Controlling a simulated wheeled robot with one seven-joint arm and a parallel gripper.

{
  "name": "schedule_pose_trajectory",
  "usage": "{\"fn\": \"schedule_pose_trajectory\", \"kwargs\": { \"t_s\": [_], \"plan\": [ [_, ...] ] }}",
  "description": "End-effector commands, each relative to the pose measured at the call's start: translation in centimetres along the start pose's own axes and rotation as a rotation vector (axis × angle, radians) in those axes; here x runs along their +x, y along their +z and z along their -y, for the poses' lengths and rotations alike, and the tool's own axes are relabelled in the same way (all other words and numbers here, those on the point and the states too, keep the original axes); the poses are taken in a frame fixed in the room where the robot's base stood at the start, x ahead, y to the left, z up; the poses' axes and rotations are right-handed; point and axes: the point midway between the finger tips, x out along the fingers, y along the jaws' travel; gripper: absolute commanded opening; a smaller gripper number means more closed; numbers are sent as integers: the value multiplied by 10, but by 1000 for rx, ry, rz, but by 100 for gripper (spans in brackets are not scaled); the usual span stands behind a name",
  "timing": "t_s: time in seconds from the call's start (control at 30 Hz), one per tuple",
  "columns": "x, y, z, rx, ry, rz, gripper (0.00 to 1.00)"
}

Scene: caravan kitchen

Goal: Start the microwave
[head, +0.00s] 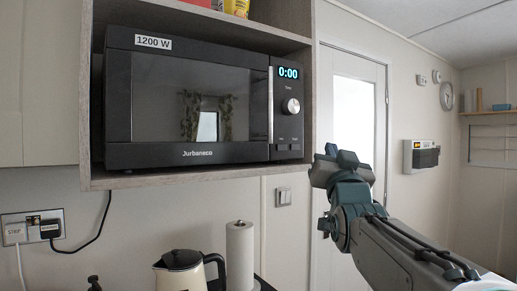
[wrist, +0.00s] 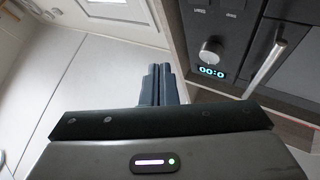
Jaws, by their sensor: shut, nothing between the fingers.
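The black microwave (head: 195,100) stands in a wooden wall cabinet in the head view. Its door is shut and its display (head: 288,73) reads 0:00. A silver knob (head: 291,106) sits below the display, with small buttons (head: 288,140) lower on the panel. My gripper (head: 338,158) is to the right of the cabinet and slightly below the microwave's panel, apart from it. In the wrist view the fingers (wrist: 158,86) are together and empty. The knob (wrist: 210,52) and display (wrist: 211,71) show there to the right of the fingers, upside down.
The cabinet's right side wall (head: 309,95) stands between my gripper and the microwave's side. Below are a kettle (head: 180,272) and a paper roll (head: 240,255). A white door (head: 353,120) is behind my gripper. The air in front of the panel looks clear.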

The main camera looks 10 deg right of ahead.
Motion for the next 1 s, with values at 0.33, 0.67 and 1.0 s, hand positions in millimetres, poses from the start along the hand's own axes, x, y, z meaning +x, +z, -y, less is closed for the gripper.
{"fn": "schedule_pose_trajectory", "kwargs": {
  "t_s": [0.33,0.67,1.0],
  "plan": [
    [9,4,5,-1,1,4,0],
    [42,27,30,0,-2,6,0],
    [60,45,43,-1,0,3,0]
  ]
}}
